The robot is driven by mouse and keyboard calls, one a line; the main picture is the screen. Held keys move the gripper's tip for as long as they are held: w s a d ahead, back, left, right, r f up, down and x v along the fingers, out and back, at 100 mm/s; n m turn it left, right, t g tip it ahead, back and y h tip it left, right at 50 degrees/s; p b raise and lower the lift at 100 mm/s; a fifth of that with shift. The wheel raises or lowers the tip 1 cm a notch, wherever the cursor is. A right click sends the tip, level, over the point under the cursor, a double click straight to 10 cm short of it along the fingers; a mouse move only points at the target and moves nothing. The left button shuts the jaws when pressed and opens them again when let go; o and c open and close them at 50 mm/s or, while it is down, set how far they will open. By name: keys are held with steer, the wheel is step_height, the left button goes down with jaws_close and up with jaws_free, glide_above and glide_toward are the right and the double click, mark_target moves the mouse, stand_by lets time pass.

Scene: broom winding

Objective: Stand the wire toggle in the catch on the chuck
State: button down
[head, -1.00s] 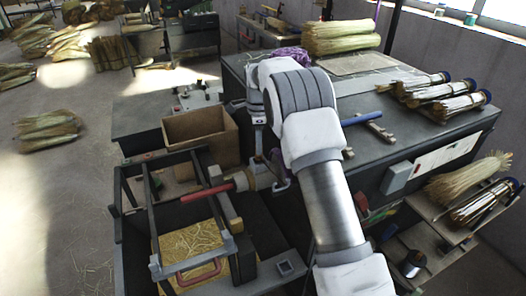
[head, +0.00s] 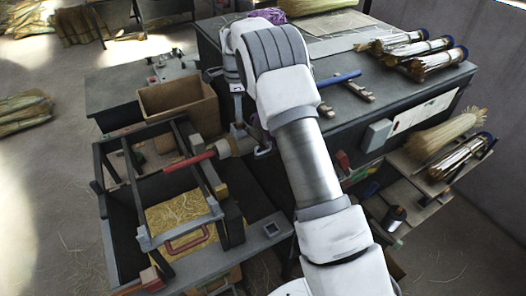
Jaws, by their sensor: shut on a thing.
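The chuck (head: 226,149) is a pale, round part at the right side of the dark machine frame. A red bar (head: 188,161) points left from it. My gripper (head: 240,131) hangs below my white wrist, just above and beside the chuck's right end. Its fingers are small and partly hidden by my arm. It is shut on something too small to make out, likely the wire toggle. The catch cannot be made out. Whether the held thing touches the chuck cannot be told.
A dark frame (head: 108,190) stands over a straw-filled tray (head: 183,222) with a red handle. An open cardboard box (head: 178,106) is behind. On the grey bench (head: 345,127) at right lie a blue-handled tool (head: 340,78) and several bound bundles (head: 435,60).

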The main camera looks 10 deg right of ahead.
steer(key=shift+f, duration=0.45)
steer(key=c, duration=0.7)
jaws_free()
steer(key=shift+c, duration=0.2)
step_height(320, 180, up, 18)
steer(key=shift+f, duration=0.25)
